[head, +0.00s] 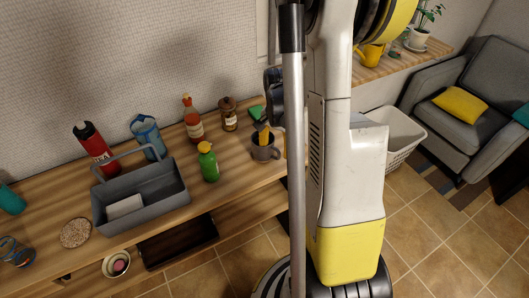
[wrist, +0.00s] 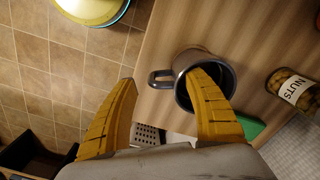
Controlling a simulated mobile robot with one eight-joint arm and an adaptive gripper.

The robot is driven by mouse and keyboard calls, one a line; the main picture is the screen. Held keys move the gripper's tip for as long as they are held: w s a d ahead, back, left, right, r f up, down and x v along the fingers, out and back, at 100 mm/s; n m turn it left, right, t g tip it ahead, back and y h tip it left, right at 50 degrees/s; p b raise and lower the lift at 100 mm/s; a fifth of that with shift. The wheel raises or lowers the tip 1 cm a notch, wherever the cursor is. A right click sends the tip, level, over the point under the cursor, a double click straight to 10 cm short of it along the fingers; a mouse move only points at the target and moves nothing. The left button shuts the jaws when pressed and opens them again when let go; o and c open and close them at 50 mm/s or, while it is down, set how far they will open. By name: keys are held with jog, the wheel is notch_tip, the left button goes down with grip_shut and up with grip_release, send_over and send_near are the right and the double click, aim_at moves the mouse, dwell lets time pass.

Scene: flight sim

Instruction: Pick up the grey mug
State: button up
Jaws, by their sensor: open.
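The grey mug (head: 264,153) stands on the right part of the wooden table in the head view, close to its front edge. In the wrist view the mug (wrist: 189,60) is seen from above, with its dark opening visible and its handle (wrist: 159,78) pointing left. My gripper (wrist: 164,78) is open, its yellow fingers spread apart. The right finger overlaps the mug's opening; whether it is inside or above the rim I cannot tell. The left finger is beyond the handle, over the table's edge. The handle appears between the fingertips.
A jar labelled NUTS (wrist: 292,88) and a green item (wrist: 250,127) are near the mug. A green bottle (head: 209,164), a brown jar (head: 228,116) and a grey caddy (head: 150,203) stand further left. My arm hides the table's right end.

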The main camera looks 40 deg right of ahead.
notch_tip(320, 180, down, 2)
jog(key=shift+f, duration=0.1)
grip_shut()
jog(key=shift+r, duration=0.25)
